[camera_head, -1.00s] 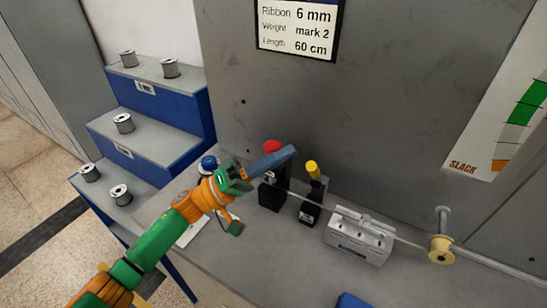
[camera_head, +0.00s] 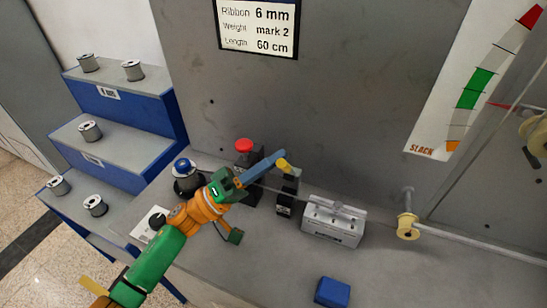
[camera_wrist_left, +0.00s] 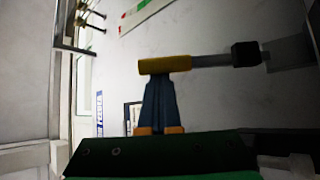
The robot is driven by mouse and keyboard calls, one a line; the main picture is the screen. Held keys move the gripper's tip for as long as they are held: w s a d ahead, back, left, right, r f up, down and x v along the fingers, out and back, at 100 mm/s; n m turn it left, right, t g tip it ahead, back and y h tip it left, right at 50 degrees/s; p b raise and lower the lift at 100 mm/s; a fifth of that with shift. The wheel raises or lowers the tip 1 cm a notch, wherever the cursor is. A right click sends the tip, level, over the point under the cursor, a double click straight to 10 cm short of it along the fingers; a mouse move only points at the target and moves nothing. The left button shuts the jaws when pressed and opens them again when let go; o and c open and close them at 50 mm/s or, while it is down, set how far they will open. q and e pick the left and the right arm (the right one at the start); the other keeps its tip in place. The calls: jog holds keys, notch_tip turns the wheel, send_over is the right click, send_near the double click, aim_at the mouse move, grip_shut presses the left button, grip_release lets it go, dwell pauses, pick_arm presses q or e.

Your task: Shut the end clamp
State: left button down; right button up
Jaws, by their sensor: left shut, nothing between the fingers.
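A small black clamp (camera_head: 285,209) with a yellow-tipped lever (camera_head: 285,165) stands on the bench near the wall. I take it for the end clamp; its label is too small to read. My left gripper (camera_head: 281,156) is shut and empty, with its blue fingertips at the yellow tip. In the left wrist view the fingers (camera_wrist_left: 160,105) meet the yellow grip (camera_wrist_left: 165,65), whose grey rod runs right to a black end. I cannot tell whether they press on it. The lever leans to the left in the head view. My right gripper is not in view.
A black block with a red knob (camera_head: 244,146) stands just left of the clamp. A grey block (camera_head: 334,222) and a yellow spool (camera_head: 408,228) stand to the right. A blue block (camera_head: 332,291) lies in front. Blue steps (camera_head: 122,155) with wire spools are at left.

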pick_arm(q)
jog(key=s+f+m+h+b, duration=0.1)
jog(key=b, duration=0.1)
jog(key=s+a+f+m+g+h+b, duration=0.1)
jog(key=s+f+m, duration=0.1)
jog(key=shift+a+f+b, duration=0.1)
jog(key=shift+f+b, duration=0.1)
jog(key=shift+b, duration=0.15)
jog(key=s+a+b, duration=0.2)
jog(key=s+a, duration=0.2)
jog(key=a, duration=0.8)
jog(key=shift+s+f+b, duration=0.25)
jog(key=shift+f+b, duration=0.1)
jog(key=shift+b, duration=0.05)
jog(key=shift+a, duration=0.1)
